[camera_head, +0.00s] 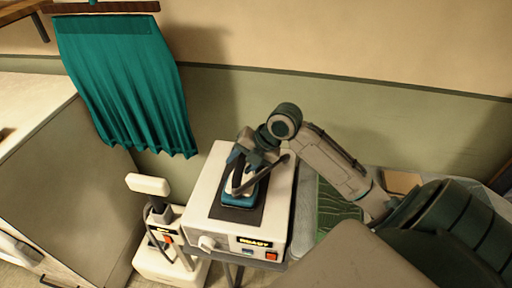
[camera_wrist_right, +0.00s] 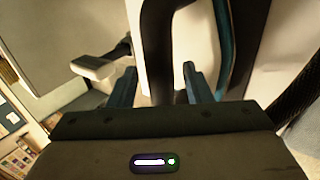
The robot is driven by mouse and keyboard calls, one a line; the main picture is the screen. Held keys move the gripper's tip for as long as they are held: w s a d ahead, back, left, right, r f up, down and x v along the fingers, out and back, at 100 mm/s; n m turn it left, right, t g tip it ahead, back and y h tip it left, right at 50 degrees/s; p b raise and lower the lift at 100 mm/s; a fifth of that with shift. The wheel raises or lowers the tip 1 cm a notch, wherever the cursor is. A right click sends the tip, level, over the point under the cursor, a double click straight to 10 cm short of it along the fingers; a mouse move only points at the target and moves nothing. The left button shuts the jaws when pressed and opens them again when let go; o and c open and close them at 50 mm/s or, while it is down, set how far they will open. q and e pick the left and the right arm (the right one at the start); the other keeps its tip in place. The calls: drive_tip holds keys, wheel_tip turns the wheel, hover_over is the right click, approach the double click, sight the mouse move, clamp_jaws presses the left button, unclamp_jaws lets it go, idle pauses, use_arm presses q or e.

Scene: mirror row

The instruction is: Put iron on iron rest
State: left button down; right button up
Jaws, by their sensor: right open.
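The iron (camera_head: 241,198), with a blue body and dark handle, sits on the dark pad on top of the white iron rest (camera_head: 222,228). The rest's front shows a lit READY label. My right gripper (camera_head: 249,165) reaches down over the iron from above. In the right wrist view its two fingers (camera_wrist_right: 161,84) are spread, with the dark iron handle (camera_wrist_right: 158,50) between them and gaps showing beside it. The gripper partly hides the iron's top in the head view. My left gripper is not in view.
A white steamer-like device (camera_head: 162,255) stands left of the rest. A teal cloth (camera_head: 125,85) hangs on the wall at upper left. A pale cabinet (camera_head: 65,185) is at left. A green folded cloth (camera_head: 335,208) lies right of the rest, under my arm.

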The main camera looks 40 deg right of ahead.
drive_tip(key=b+v, duration=0.1)
drive_tip(key=v, duration=0.9)
idle(0.5)
